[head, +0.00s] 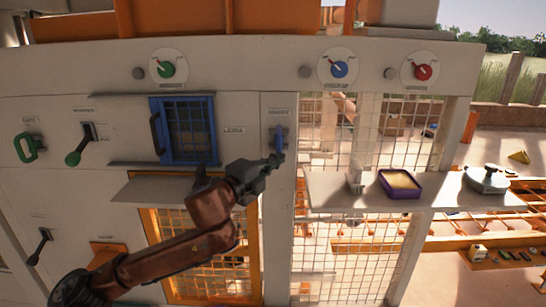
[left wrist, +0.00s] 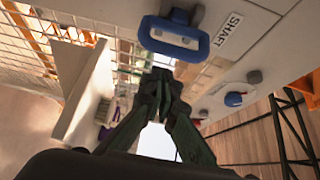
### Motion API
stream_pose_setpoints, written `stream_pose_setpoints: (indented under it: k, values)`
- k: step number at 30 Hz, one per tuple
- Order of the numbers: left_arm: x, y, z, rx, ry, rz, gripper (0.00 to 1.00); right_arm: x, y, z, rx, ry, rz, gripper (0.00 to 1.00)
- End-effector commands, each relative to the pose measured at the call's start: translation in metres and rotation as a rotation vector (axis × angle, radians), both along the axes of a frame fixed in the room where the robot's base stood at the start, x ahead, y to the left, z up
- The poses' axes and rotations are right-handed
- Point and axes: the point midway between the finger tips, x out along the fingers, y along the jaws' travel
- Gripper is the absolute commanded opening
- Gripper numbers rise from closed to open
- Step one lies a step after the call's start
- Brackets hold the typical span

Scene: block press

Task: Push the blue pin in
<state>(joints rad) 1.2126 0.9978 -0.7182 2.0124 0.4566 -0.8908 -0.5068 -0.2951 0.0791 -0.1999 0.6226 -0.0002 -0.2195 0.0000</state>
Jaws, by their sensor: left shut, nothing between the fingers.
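The blue pin (head: 278,138) sits on a narrow upright plate of the pale press front, left of the mesh opening. In the left wrist view it is a blue loop-like handle (left wrist: 160,42) beside a label reading SHAFT. My left gripper (head: 277,158) is shut and empty, with its tips just below the pin. In the left wrist view the closed fingertips (left wrist: 161,74) point toward the blue handle, and I cannot tell whether they touch it. How deep the pin sits is not clear. My right gripper is not in view.
A shelf (head: 335,190) right of the pin holds a purple tray (head: 400,184) and a grey scale-like object (head: 487,179). A blue-framed mesh door (head: 185,129) and a small ledge (head: 150,189) lie to the left. Green, blue and red dials line the top.

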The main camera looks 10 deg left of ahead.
Motion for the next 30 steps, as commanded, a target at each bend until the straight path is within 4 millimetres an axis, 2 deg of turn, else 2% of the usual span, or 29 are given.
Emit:
stream_pose_setpoints:
  k: [1,3,9,15,21,30]
  values:
    - [-0.009,-0.011,0.003,0.000,-0.002,-0.011,0.00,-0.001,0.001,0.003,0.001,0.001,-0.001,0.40]
    - [-0.024,0.001,0.000,0.002,-0.005,-0.007,0.00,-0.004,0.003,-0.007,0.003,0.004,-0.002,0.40]
    - [-0.064,0.018,-0.001,0.002,-0.003,-0.010,0.00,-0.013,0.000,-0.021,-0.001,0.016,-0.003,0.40]
    - [-0.090,0.031,0.001,0.000,-0.004,-0.009,0.00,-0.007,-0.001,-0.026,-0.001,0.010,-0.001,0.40]
    - [-0.098,0.033,0.001,0.000,-0.002,-0.011,0.00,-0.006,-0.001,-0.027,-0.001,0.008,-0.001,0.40]
    - [-0.098,0.033,0.000,-0.002,0.001,-0.012,0.00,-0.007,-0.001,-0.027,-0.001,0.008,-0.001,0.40]
